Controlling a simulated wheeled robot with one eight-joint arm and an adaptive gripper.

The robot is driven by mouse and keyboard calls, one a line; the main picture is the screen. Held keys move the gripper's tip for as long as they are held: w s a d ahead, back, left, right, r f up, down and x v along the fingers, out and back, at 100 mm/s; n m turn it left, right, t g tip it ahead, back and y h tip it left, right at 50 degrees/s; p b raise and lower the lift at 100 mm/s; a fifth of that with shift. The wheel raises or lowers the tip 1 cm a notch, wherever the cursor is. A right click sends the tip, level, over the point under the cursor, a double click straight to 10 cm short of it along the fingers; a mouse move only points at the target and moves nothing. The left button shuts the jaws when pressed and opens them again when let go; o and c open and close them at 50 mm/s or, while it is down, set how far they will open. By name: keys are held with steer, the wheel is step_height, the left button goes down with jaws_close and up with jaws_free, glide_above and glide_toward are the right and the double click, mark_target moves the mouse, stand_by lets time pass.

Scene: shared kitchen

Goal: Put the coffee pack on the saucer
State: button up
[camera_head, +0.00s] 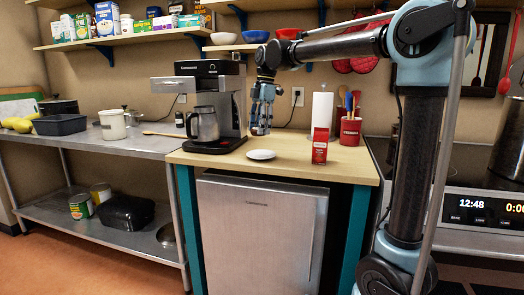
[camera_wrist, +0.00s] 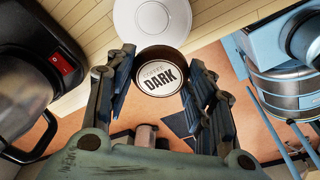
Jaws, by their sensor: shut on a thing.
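The coffee pack (camera_wrist: 161,76) shows in the wrist view as a round, dark-rimmed pack with a pale disc reading "DARK". My gripper (camera_wrist: 160,92) is shut on it, a finger on each side. In the head view my gripper (camera_head: 261,122) points down above the wooden counter; the pack cannot be clearly made out there. The white saucer (camera_head: 261,155) lies flat on the counter near its front edge, below my gripper. It also shows in the wrist view (camera_wrist: 146,18), at the top, bare where visible, its lower edge partly covered by the pack.
A coffee machine (camera_head: 221,82) with a metal jug (camera_head: 203,125) stands left of the saucer. A red carton (camera_head: 319,149) stands to the right, with a paper towel roll (camera_head: 321,109) and a red utensil holder (camera_head: 350,131) behind. Bowls (camera_head: 255,36) sit on the shelf above.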

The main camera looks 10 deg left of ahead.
steer(key=shift+f, duration=3.6)
steer(key=shift+f, duration=0.6)
steer(key=o, duration=0.9)
steer(key=shift+c, duration=0.2)
steer(key=r, duration=0.4)
steer(key=d+r, duration=0.1)
steer(key=r, duration=0.3)
steer(key=w+r, duration=0.1)
steer(key=r, duration=0.4)
steer(key=shift+w+d, duration=0.1)
steer(key=shift+d, duration=0.1)
